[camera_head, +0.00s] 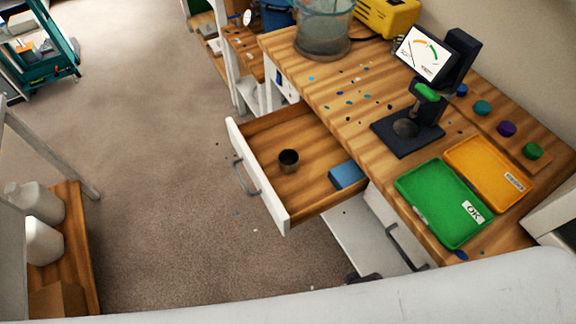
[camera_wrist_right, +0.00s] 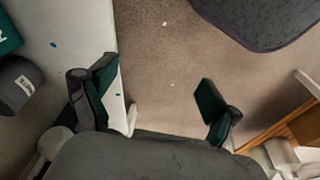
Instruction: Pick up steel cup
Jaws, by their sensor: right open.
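The steel cup (camera_head: 288,160) is a small dark-grey cup standing upright inside the open drawer (camera_head: 245,178), near its front left part. A blue box (camera_head: 346,175) lies in the same drawer, to the right of the cup. My right gripper (camera_wrist_right: 156,88) shows in the right wrist view with its two dark-green finger pads wide apart. Nothing is between the pads but carpet floor below. The cup does not show in the right wrist view. My left gripper is in neither view.
The wooden workbench (camera_head: 335,98) carries a dark gauge stand (camera_head: 408,133), a green tray (camera_head: 428,218), an orange tray (camera_head: 490,168), coloured lids and a clear bucket (camera_head: 324,28). Small scraps lie on the bench. Open carpet (camera_head: 160,150) lies left of the drawer.

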